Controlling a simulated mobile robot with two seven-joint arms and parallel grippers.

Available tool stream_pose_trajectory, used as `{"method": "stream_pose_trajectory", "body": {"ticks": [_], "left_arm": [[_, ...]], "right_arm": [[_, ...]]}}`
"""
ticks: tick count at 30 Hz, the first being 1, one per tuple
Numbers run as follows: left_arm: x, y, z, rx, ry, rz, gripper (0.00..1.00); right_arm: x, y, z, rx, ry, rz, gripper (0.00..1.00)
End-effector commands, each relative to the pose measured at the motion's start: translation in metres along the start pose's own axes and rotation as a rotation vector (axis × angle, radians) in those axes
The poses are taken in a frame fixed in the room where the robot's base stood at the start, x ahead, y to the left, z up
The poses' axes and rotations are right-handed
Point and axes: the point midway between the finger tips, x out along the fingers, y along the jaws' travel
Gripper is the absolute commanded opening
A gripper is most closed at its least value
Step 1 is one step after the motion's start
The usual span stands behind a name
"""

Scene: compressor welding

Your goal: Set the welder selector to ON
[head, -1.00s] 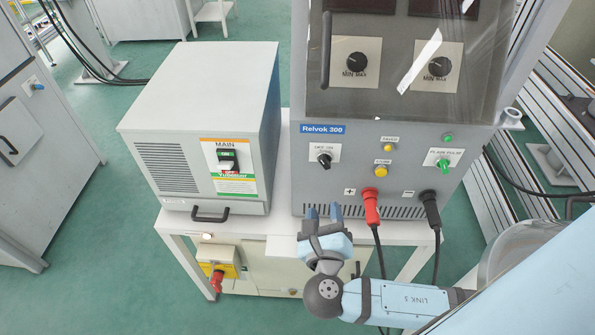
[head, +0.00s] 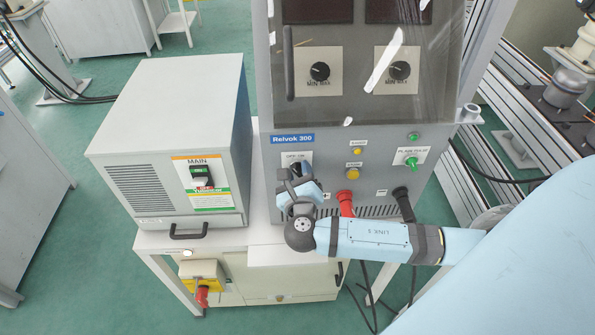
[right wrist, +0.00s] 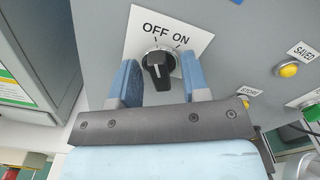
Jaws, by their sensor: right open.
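The welder selector (right wrist: 158,67) is a black knob with a short white mark, on a white plate (right wrist: 185,22) lettered OFF and ON. Its bar stands nearly upright in the right wrist view; I cannot tell for sure which word it points to. My right gripper (right wrist: 159,65) is open, with one blue finger on each side of the knob and visible gaps between. My left gripper is not in view.
Right of the selector are a yellow button (head: 353,174), a green switch (head: 411,162), a red plug (head: 345,203) and a black plug (head: 402,204). A grey box (head: 175,120) with a MAIN switch (head: 202,178) stands to the left on the same white table.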

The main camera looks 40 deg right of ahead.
Motion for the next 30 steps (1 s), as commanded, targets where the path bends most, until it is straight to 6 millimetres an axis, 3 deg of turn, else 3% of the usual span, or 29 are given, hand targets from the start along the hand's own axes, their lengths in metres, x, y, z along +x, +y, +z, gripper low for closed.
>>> {"method": "stream_pose_trajectory", "body": {"ticks": [6, 11, 23, 30], "left_arm": [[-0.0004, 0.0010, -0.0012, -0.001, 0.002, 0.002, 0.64], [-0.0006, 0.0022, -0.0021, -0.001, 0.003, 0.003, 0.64], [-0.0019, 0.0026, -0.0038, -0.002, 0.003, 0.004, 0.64], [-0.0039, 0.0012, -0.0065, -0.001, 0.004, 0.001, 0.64]], "right_arm": [[0.0004, 0.0000, -0.0001, 0.000, 0.000, 0.000, 0.43], [0.0002, 0.0000, -0.0001, 0.000, 0.000, 0.000, 0.08], [-0.0001, -0.0003, 0.0002, 0.057, 0.000, -0.001, 0.08], [0.0000, -0.0004, 0.0002, 0.218, 0.001, -0.002, 0.08]]}}
